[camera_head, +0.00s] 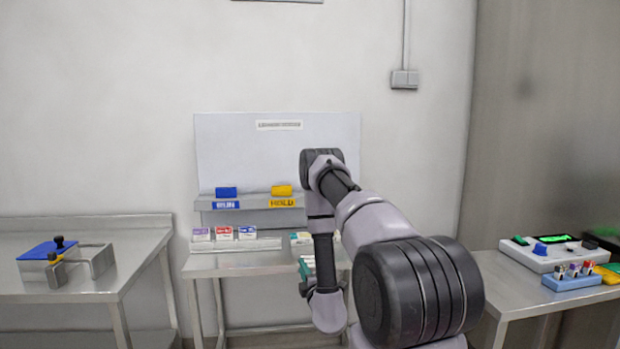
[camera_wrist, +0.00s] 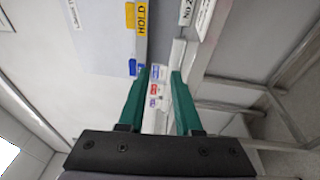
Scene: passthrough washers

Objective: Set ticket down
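My gripper (camera_wrist: 161,73) shows two green fingers standing apart, with nothing visible held between them. In the head view its green fingers (camera_head: 306,265) show in part beside my arm, below the rack. Three white tickets with purple (camera_head: 201,235), red (camera_head: 224,233) and blue (camera_head: 247,232) labels stand in a row on the narrow table. They also show beyond the gap between my fingers, the red-labelled one (camera_wrist: 154,90) in the middle. A white piece with a green label (camera_head: 300,238) stands farther right, partly hidden by my arm.
A grey shelf (camera_head: 250,217) above the tickets bears a blue block (camera_head: 226,192) and a yellow block (camera_head: 282,191) over a blue sign and a yellow HOLD sign. Steel tables stand left (camera_head: 130,262) and right (camera_head: 500,290), with devices on them.

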